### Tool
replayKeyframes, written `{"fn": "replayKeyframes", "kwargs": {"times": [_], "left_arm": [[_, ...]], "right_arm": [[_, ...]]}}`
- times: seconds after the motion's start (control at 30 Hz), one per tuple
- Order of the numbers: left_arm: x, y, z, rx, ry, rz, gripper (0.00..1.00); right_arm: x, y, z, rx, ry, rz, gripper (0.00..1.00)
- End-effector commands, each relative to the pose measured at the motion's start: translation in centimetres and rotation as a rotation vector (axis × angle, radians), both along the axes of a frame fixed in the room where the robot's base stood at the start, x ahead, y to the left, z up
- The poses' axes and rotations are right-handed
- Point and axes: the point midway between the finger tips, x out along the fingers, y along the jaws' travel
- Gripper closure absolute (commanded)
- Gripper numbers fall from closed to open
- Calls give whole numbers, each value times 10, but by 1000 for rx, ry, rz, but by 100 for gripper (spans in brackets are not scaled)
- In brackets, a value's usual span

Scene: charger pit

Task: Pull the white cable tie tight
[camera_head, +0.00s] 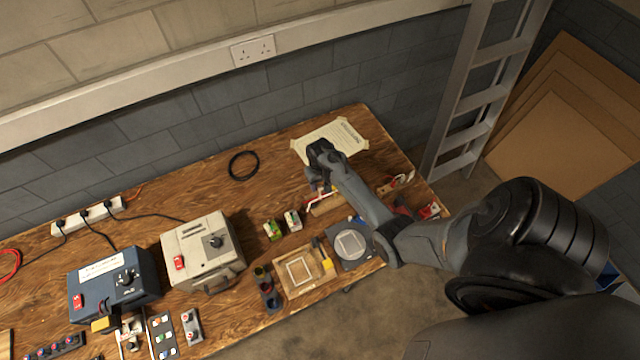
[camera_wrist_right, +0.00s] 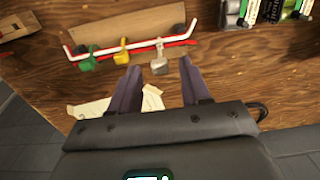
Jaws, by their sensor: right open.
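In the right wrist view, a red and white cable bundle (camera_wrist_right: 140,45) runs along a wooden block (camera_wrist_right: 125,27). A white cable tie (camera_wrist_right: 160,66) is around the bundle near its right part, with its pale end hanging toward my gripper. A yellow tie (camera_wrist_right: 121,57) and a green tie (camera_wrist_right: 88,64) sit to its left. My right gripper (camera_wrist_right: 161,74) is open, with the white tie's end between or just beyond its fingertips; contact cannot be told. In the head view, my right gripper (camera_head: 318,186) is over the bench beside the wooden block (camera_head: 325,205). My left gripper is not in view.
The wooden bench (camera_head: 210,205) also holds a paper sheet (camera_head: 335,138), a black cable coil (camera_head: 243,165), a wooden tray (camera_head: 302,285), a grey-white box (camera_head: 203,250) and a blue box (camera_head: 112,285). A ladder (camera_head: 485,95) stands right of the bench.

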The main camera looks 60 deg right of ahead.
Motion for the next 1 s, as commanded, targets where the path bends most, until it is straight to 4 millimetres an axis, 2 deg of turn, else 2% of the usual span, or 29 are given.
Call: {"fn": "replayKeyframes", "kwargs": {"times": [0.5, 0.7, 1.0], "left_arm": [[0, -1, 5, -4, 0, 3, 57], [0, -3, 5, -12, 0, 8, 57], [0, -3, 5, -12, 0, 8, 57]], "right_arm": [[0, 0, 81, -2, -2, 0, 53], [0, 0, 97, 0, 0, -1, 53], [0, 0, 100, 0, 0, 0, 53]]}}
